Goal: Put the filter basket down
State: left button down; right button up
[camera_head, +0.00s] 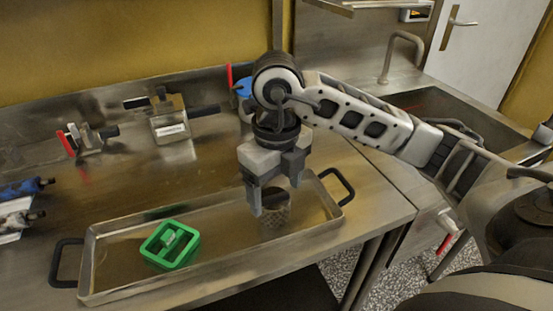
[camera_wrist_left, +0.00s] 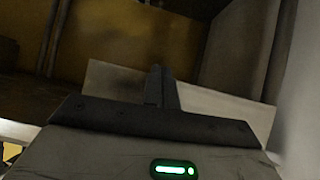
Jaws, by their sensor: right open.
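The filter basket (camera_head: 276,217), a small mesh cup with a dark rim, stands in the right part of the long metal tray (camera_head: 88,262). My right gripper (camera_head: 277,198) is open and points down over the basket, with its fingers around the upper part. The fingers hide part of the rim, and I cannot tell whether they touch it. My left gripper (camera_wrist_left: 160,85) shows only in the left wrist view, as a dark finger shape; whether it is open is unclear.
A green frame-like holder (camera_head: 171,245) lies in the tray's left part. Black handles stick out at both tray ends. Metal devices (camera_head: 170,120) stand along the back of the steel table, and blue-handled tools (camera_head: 22,190) lie at the left. A sink (camera_head: 450,110) is at the right.

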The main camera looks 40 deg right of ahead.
pick_arm(q)
jog(key=shift+s+a+r+p, duration=0.1)
jog(key=shift+a+r+p, duration=0.1)
jog(key=shift+p, duration=0.6)
pick_arm(e)
notch_tip(320, 180, up, 7)
jog(key=shift+r, duration=0.2)
pick_arm(q)
jog(key=shift+r, duration=0.1)
